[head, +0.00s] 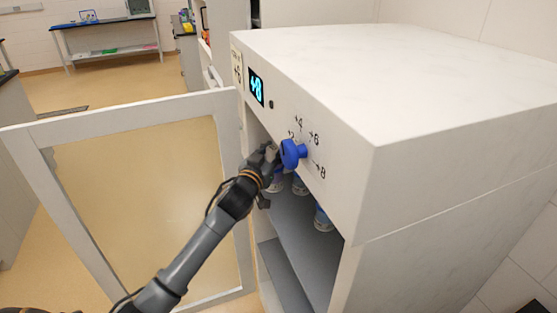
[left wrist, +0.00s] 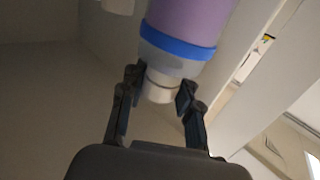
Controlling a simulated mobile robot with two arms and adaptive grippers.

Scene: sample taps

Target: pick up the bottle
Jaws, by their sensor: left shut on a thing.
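In the left wrist view a bottle (left wrist: 188,22) shows a purple body, a blue band and a pale shoulder that narrows to a white cap. My left gripper (left wrist: 160,88) is shut on it, with one finger on each side of the cap end. In the head view my left gripper (head: 266,165) reaches into the open front of the white cabinet, just below and left of the blue knob. The held bottle is mostly hidden there by the gripper and the cabinet. My right gripper is in neither view.
The white cabinet (head: 420,90) has a lit display (head: 256,87) and a blue knob (head: 291,153) close to my gripper. Its framed glass door (head: 60,200) stands open at left. Another bottle (head: 322,218) stands on the grey shelf (head: 300,235).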

